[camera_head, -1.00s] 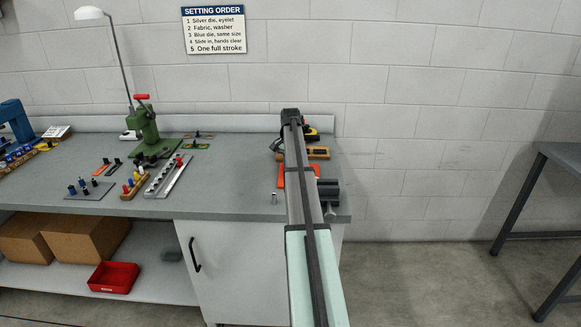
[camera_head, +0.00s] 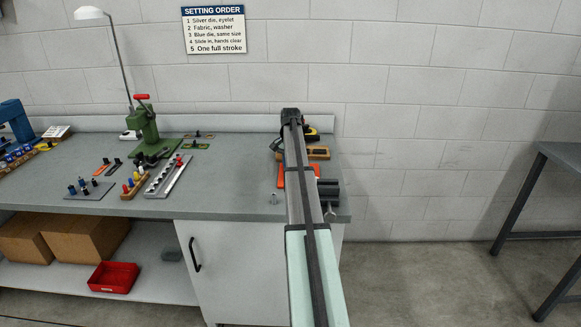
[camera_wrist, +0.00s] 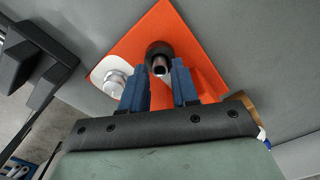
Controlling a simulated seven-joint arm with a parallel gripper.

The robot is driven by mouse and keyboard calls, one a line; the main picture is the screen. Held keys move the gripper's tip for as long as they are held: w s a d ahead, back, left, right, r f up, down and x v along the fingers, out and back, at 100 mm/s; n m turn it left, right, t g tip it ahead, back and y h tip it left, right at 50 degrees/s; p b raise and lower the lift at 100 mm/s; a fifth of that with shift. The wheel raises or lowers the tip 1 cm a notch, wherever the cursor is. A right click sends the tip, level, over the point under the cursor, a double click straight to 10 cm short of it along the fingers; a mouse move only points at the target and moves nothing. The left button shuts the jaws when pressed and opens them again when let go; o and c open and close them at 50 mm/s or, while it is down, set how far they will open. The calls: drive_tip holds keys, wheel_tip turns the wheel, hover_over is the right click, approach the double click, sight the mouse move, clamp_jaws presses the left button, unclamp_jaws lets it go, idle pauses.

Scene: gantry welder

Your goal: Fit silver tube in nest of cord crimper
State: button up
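In the wrist view, an orange plate (camera_wrist: 202,62), seemingly the cord crimper, lies below my gripper (camera_wrist: 160,78). A black round collar (camera_wrist: 152,50) stands on it, with a small silver tube-like piece (camera_wrist: 160,66) at its mouth, showing between my blue fingertips. The fingers are apart, with gaps beside the silver piece; I see no contact. I cannot tell whether the piece is seated in the collar. A silver round knob (camera_wrist: 115,82) sits on a white pad beside the collar. In the head view my arm hides most of the orange crimper (camera_head: 281,177) and my gripper.
A black vise (camera_head: 328,188) stands at the bench's right front corner and also shows in the wrist view (camera_wrist: 30,62). A green press (camera_head: 146,130) and die racks (camera_head: 168,176) stand further left. Bare bench lies between.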

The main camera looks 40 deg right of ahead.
drive_tip(key=shift+o, duration=1.4)
wheel_tip(320, 180, up, 14)
drive_tip(key=shift+f, duration=0.1)
